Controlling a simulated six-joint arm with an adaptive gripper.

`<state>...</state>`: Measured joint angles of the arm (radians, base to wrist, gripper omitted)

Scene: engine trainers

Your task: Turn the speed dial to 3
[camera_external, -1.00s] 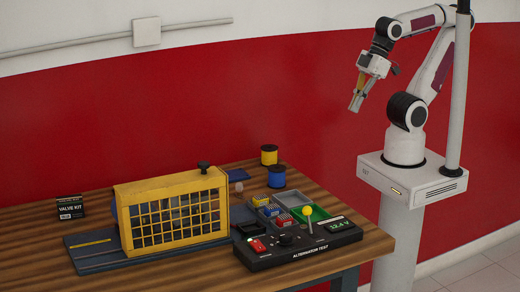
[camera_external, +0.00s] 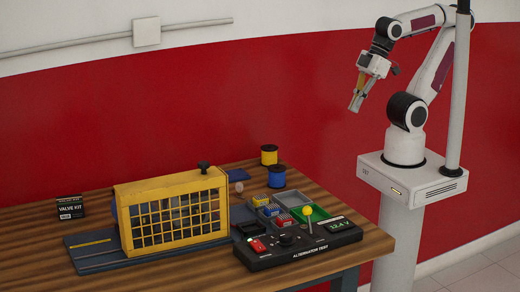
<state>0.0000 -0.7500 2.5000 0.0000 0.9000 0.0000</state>
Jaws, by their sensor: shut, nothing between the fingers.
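The speed dial (camera_external: 286,240) looks like a small black knob on the black test panel (camera_external: 300,255), which is lettered "ALTERNATOR TEST". The dial's setting is too small to read. My gripper (camera_external: 355,104) hangs high above and to the right of the panel, pointing down. It is shut and empty, well apart from everything on the bench.
A yellow cage (camera_external: 173,212) stands left of the panel on the wooden bench (camera_external: 35,262). Behind the panel are a parts tray (camera_external: 318,212) with small blue and red pieces and two spools (camera_external: 269,155). A valve kit box (camera_external: 70,207) is far left. Space above the panel is clear.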

